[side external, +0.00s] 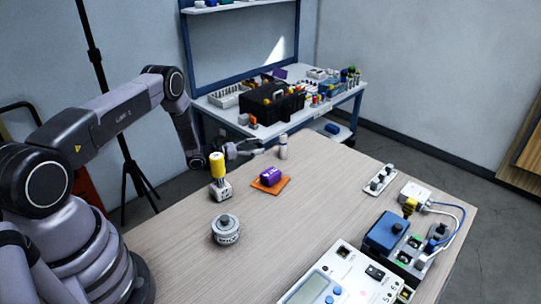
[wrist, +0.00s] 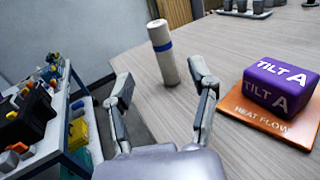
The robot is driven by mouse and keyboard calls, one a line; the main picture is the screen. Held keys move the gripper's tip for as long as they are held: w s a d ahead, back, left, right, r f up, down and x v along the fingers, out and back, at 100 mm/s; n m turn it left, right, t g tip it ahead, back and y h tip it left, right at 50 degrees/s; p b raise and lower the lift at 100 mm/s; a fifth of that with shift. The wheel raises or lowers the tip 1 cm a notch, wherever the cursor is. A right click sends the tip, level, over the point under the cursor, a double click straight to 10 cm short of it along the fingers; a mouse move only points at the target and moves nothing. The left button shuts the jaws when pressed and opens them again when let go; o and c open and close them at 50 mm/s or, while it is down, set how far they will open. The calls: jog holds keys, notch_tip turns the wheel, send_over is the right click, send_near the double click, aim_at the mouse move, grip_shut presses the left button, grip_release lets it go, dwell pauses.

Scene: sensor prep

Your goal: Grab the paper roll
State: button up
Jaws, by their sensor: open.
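The paper roll (wrist: 163,52) is a beige cylinder with a blue band, standing upright on the wooden table. In the side external view the roll (side external: 283,147) stands near the table's far edge. My gripper (wrist: 164,84) is open and empty, with its two fingers spread apart. In the wrist view the roll stands ahead of the fingers, roughly in line with the gap between them. In the side external view my gripper (side external: 258,148) is low, just left of the roll and apart from it.
A purple block (wrist: 281,86) marked TILT A sits on an orange pad (wrist: 266,118), right of my fingers. A yellow-topped device (side external: 219,176) and a round metal weight (side external: 226,229) stand nearer. A cluttered workbench (side external: 352,92) is behind the table.

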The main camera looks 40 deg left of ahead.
aim_at(283, 141)
jog(key=x, duration=0.8)
jog(key=shift+w+d+r, duration=0.2)
jog(key=shift+w+d, duration=0.05)
jog(key=shift+w, duration=0.05)
grip_shut()
